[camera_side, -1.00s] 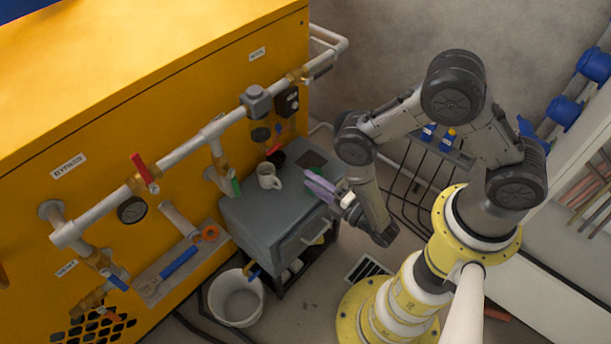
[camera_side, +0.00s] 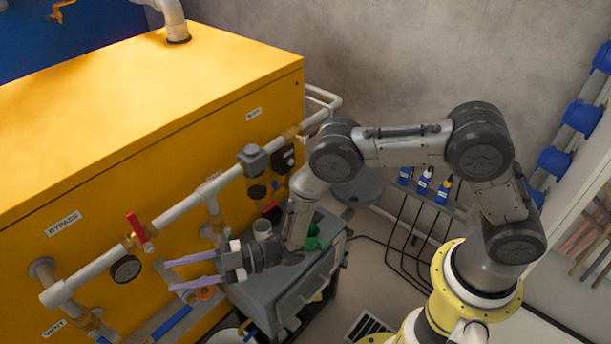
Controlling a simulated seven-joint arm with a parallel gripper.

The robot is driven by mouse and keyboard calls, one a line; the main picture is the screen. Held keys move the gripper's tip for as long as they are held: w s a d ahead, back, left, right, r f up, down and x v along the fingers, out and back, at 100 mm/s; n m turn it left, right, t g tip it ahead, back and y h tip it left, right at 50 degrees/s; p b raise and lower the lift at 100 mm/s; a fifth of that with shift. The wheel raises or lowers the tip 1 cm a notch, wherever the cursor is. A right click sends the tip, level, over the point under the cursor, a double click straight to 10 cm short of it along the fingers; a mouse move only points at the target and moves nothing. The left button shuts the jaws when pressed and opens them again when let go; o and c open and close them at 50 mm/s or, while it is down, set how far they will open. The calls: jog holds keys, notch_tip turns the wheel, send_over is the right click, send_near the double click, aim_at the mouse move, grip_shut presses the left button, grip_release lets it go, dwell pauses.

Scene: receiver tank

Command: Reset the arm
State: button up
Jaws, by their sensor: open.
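My gripper (camera_side: 192,272) is open and empty. Its two purple fingers point left, toward the front of the yellow tank housing (camera_side: 120,215), at a height near the low pipes. I cannot tell whether the fingers touch anything. My wrist and forearm stand over the grey cabinet (camera_side: 262,290) and cover part of its top. The arm reaches out leftward from its yellow base, with the elbow bent high.
A pipe (camera_side: 180,208) with a red-handled valve (camera_side: 137,228) and a gauge (camera_side: 125,269) runs along the housing. A mug (camera_side: 262,230) and a green object (camera_side: 314,238) are on the cabinet. A bucket (camera_side: 226,338) stands below.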

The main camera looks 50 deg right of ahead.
jog(key=a+r+n+g, duration=0.2)
jog(key=a+r+g, duration=0.2)
jog(key=r, duration=0.4)
jog(key=w+d+r+m+t+h, duration=0.2)
jog(key=w+d+r, duration=0.25)
jog(key=r, duration=0.55)
jog(key=w+d+r+m+t+h, duration=0.1)
jog(key=d+r+m+t+h, duration=0.3)
jog(key=d, duration=0.5)
jog(key=d+r+m+t+h, duration=0.1)
jog(key=d+r+m+h, duration=0.2)
jog(key=d+r+h, duration=0.5)
jog(key=s+d+m+g+h, duration=0.2)
jog(key=s+d+m, duration=0.4)
jog(key=s+d, duration=0.65)
jog(key=s+d+f+m+g, duration=0.2)
jog(key=s+f, duration=0.1)
jog(key=s, duration=0.7)
jog(key=s+d+f+m+g, duration=0.2)
jog(key=s+d+f+m, duration=0.1)
jog(key=s, duration=0.7)
jog(key=shift+s+d+f+g+h, duration=0.2)
jog(key=shift+s+f+g+h, duration=0.1)
jog(key=shift+f+g+h, duration=0.1)
